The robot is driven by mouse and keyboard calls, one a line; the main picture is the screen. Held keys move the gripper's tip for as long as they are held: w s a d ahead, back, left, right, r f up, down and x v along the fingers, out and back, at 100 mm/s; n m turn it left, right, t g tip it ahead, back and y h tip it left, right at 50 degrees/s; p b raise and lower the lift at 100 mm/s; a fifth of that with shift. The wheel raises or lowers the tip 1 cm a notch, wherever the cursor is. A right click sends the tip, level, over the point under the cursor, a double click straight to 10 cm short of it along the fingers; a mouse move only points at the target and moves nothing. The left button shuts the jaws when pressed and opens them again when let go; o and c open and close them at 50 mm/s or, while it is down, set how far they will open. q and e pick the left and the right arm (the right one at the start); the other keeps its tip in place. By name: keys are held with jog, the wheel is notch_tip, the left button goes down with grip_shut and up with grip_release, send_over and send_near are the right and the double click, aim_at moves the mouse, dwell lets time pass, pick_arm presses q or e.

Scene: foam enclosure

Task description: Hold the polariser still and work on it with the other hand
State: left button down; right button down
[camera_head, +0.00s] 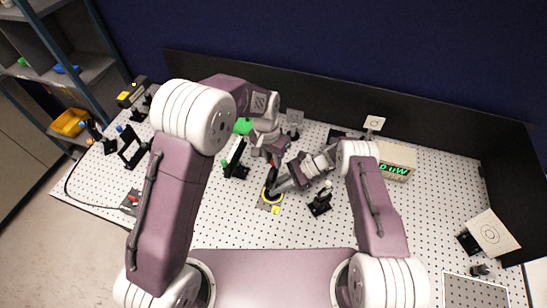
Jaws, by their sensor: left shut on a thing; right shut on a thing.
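The polariser (267,197) appears as a dark round mount over a yellow-marked base, near the middle of the perforated board. It is small and partly covered by my grippers. My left gripper (273,162) comes down from above and is shut on the upper part of the polariser. My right gripper (277,187) reaches in from the right, low and slanted, and is shut on the polariser's lower side. The exact contact of the fingers is too small to make out.
A black post mount (320,201) stands close right of my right gripper, and another mount (236,168) stands close left. A power meter (396,163) with a green display is at the back right. A tilted white target card (492,233) is far right.

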pick_arm(q)
jog(key=shift+s+a+t+h, duration=0.15)
jog(key=shift+s+t+h, duration=0.1)
jog(key=shift+s+t, duration=0.35)
jog(key=shift+s+a+t+h, duration=0.15)
jog(key=shift+s+t+h, duration=0.1)
jog(key=shift+s+t, duration=0.3)
jog(key=shift+s+a+f+t, duration=0.2)
jog(key=shift+s+a+t, duration=0.25)
jog(key=shift+t, duration=0.5)
jog(key=shift+s+d+t+h, duration=0.1)
jog(key=shift+s+t+h, duration=0.2)
jog(key=c, duration=1.2)
grip_release()
jog(key=shift+c, duration=0.2)
